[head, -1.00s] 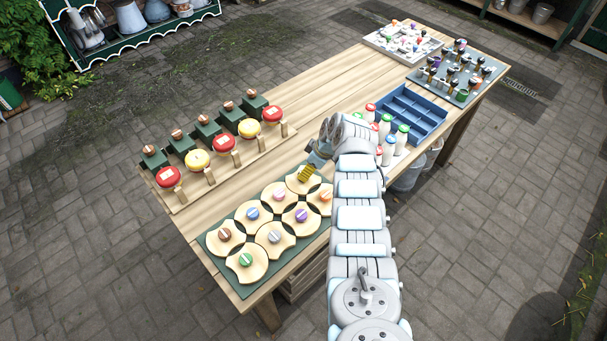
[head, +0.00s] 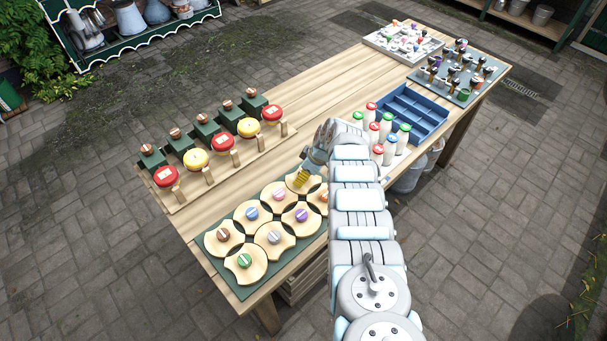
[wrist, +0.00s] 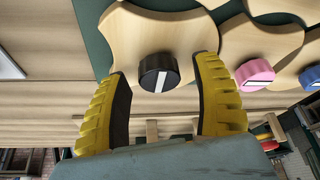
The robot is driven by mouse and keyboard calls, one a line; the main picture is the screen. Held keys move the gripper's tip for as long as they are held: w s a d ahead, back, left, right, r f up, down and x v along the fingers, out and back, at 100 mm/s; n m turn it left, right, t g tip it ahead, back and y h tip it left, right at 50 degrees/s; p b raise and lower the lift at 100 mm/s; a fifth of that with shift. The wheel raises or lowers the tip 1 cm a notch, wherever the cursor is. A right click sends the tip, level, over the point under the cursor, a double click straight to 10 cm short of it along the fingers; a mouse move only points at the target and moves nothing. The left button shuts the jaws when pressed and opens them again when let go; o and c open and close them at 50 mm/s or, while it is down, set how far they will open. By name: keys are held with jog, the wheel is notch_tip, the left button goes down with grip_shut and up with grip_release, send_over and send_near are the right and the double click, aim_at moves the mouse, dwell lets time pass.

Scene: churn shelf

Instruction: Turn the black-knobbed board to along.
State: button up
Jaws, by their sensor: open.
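The black-knobbed board is a pale wooden piece with curved cut-outs. Its black knob (wrist: 158,73), with a white stripe, shows in the wrist view. The board (wrist: 165,30) lies on a dark green base (head: 242,283). My gripper (wrist: 161,68) is open, with one yellow ribbed finger on each side of the knob and a visible gap at each side. In the head view my gripper (head: 302,179) is over the far corner of the board set and hides the black knob. Whether the fingers touch the board is not clear.
Neighbouring boards carry pink (wrist: 254,75), blue, purple, orange, brown, grey and green knobs. Milk bottles (head: 388,150) stand to the right of my arm, beside a blue divided crate (head: 415,105). A rack of red and yellow rounds (head: 222,143) stands at the left.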

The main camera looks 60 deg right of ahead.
jog(key=shift+c, duration=0.3)
grip_shut()
